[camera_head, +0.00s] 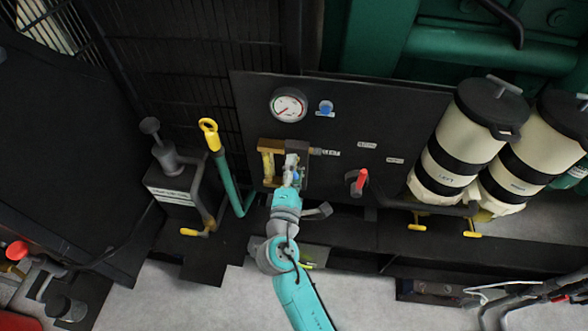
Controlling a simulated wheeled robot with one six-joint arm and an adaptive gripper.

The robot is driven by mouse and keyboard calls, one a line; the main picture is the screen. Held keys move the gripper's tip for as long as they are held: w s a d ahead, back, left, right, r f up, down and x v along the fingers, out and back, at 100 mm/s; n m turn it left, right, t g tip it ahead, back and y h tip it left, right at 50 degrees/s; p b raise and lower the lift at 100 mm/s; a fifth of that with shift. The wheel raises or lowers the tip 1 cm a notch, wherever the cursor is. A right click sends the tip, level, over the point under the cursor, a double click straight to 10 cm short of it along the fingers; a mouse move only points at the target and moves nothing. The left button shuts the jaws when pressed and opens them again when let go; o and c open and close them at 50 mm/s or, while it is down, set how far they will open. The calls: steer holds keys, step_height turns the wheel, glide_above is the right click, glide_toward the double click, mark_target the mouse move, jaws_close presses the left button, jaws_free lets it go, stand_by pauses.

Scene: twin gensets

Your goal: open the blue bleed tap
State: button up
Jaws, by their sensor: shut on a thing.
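My gripper (292,164) is at the dark panel, just right of a brass fitting (267,163). It is shut on a small part there. A small blue patch (297,174) shows between and beside the fingers and looks like the blue bleed tap. The gripper and wrist hide most of it, so I cannot tell how its handle is turned. A separate round blue knob (326,107) sits higher on the panel, right of the gauge, apart from my gripper.
A round white gauge (289,105) is above my gripper. A red-handled valve (362,180) is to the right, before two cream filter canisters (455,150). A green pipe with a yellow top (210,133) and a hand pump (172,160) stand left.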

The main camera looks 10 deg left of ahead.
steer(key=o, duration=1.1)
steer(key=s, duration=1.2)
steer(key=s+d+f+m+g+y, duration=0.1)
steer(key=s+d+f+m+g, duration=0.15)
steer(key=s+d+f, duration=0.45)
steer(key=s+d+f+m+g+y, duration=0.1)
steer(key=s+d+f+m+g, duration=0.3)
steer(key=d, duration=0.6)
steer(key=s+d+r+m+t, duration=0.1)
steer(key=s+d+r+m, duration=0.2)
steer(key=s, duration=0.3)
steer(key=s+d+r+m+t+h, duration=0.1)
steer(key=s+d+r+m, duration=0.2)
steer(key=s+m, duration=0.3)
steer(key=s+d+r+m+t+h, duration=0.1)
steer(key=s+d+r+m, duration=0.2)
steer(key=s, duration=0.5)
steer(key=shift+s+r+m, duration=0.2)
steer(key=shift+r+m, duration=0.35)
steer(key=shift+m, duration=0.6)
